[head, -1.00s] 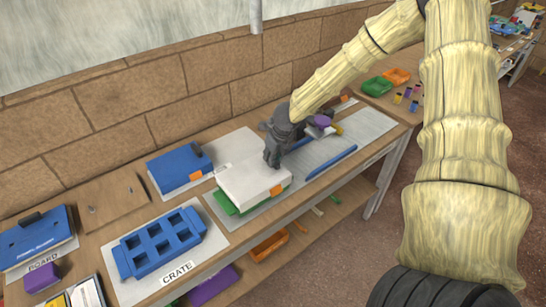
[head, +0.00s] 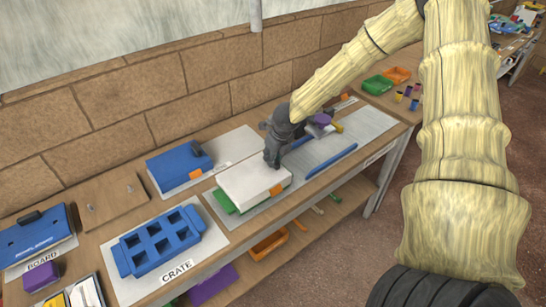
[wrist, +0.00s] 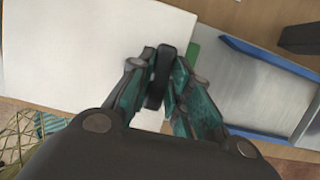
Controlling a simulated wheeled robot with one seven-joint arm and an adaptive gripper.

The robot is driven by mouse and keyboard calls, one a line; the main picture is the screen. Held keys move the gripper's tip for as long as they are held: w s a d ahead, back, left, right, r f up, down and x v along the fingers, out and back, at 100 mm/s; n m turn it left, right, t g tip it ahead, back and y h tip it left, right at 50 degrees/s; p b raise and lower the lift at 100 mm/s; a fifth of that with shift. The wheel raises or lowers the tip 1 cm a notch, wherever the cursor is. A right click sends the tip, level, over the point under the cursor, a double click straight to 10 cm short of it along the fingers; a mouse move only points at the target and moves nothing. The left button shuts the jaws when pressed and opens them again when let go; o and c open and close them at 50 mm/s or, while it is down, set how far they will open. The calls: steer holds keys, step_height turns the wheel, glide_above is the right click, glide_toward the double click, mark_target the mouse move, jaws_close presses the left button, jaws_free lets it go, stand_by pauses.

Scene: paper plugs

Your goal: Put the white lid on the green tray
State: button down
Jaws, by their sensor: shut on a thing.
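The white lid (head: 248,182) lies level over the green tray (head: 222,203) in the head view. Only a little green shows at the tray's left corner and along its front. The lid appears to rest on the tray, though the contact is mostly hidden. My gripper (head: 272,160) is at the lid's right rear part. In the wrist view, my gripper (wrist: 162,80) is shut on the lid's dark upright handle (wrist: 162,65). The lid (wrist: 85,50) fills the left there, and a bit of green tray (wrist: 193,54) shows past its edge.
A blue crate (head: 160,243) stands left of the tray and a blue box (head: 180,166) behind it. An orange tab (head: 276,189) is at the tray's front. Right of it lies a grey mat with blue bars (head: 331,161). A brick wall (head: 205,75) runs behind.

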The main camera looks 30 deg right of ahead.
steer(key=shift+f, duration=0.1)
steer(key=c, duration=1.3)
jaws_free()
steer(key=shift+o, duration=0.2)
steer(key=v, duration=1.2)
steer(key=shift+d, duration=0.1)
